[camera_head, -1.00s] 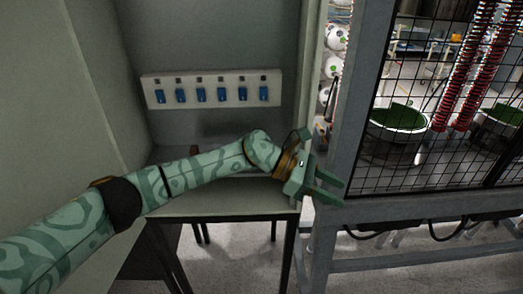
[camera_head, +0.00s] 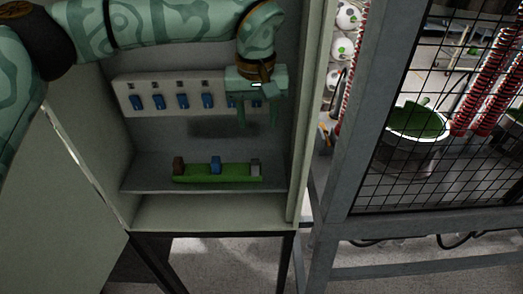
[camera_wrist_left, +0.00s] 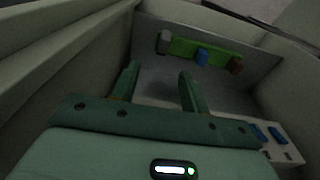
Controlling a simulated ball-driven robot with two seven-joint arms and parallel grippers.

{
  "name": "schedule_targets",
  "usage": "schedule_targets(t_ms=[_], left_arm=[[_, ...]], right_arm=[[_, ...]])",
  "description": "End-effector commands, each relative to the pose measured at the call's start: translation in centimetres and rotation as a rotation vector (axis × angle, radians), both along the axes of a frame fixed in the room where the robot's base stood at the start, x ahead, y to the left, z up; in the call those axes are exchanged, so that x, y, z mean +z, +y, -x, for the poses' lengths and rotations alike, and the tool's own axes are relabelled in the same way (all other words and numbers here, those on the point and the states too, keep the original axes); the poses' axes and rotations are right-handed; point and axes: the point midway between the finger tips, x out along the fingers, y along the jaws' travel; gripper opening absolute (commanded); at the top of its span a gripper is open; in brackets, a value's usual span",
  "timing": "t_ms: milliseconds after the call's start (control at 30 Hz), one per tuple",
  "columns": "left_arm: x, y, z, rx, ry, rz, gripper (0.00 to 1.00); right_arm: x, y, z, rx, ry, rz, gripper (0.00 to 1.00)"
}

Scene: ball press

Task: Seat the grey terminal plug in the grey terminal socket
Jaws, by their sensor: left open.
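A small grey block, which looks like the grey terminal plug (camera_head: 255,167), stands at the right end of a green strip (camera_head: 235,173) on the cabinet shelf. In the left wrist view the grey block (camera_wrist_left: 164,42) is at the strip's left end. My left gripper (camera_head: 257,122) is open and empty, fingers pointing down, above the grey block and in front of the wall panel. A pale panel (camera_head: 170,84) on the back wall carries small dark squares over blue blocks. My gripper hides its right part. I cannot tell which part is the grey socket. My right gripper is out of view.
A blue block (camera_head: 215,164) and a brown block (camera_head: 179,166) also stand on the green strip. Cabinet side walls enclose the shelf (camera_head: 150,178). A metal-framed mesh fence (camera_head: 440,110) is to the right. The shelf front is clear.

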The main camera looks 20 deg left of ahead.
Motion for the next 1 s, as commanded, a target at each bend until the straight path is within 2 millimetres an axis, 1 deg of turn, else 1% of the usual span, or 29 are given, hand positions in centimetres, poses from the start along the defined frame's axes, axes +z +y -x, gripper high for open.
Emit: schedule_targets(t_ms=[67, 167, 267, 333, 433, 500, 600, 733, 833, 1000], left_arm=[[0.2, 0.4, 0.0, -0.008, -0.007, -0.018, 0.45], [-0.8, 0.6, -0.1, -0.012, -0.006, -0.025, 0.45], [-3.0, 0.7, -0.3, -0.012, -0.003, -0.024, 0.45], [-4.9, 0.7, -0.5, -0.011, -0.003, -0.024, 0.45], [-7.3, 0.8, -0.8, -0.010, -0.005, -0.022, 0.45], [-8.6, 0.8, -0.9, -0.010, -0.004, -0.022, 0.45], [-10.0, 0.9, -1.2, -0.010, -0.006, -0.022, 0.45], [-10.8, 0.9, -1.3, -0.009, -0.007, -0.021, 0.45], [-12.0, 1.2, -1.5, -0.009, -0.006, -0.022, 0.45], [-14.9, 1.5, -1.9, -0.010, -0.005, -0.021, 0.45]], right_arm=[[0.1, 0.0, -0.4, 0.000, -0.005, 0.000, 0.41], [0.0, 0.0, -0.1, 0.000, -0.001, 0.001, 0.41], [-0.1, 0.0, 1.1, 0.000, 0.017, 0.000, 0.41], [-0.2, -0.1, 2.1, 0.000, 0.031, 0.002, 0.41], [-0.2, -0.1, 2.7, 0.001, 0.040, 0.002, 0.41], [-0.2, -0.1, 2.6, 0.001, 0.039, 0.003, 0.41], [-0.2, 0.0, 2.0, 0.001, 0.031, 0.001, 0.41], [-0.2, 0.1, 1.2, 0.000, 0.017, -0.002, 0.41], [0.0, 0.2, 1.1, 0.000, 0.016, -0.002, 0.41], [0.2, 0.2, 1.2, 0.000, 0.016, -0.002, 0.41]])
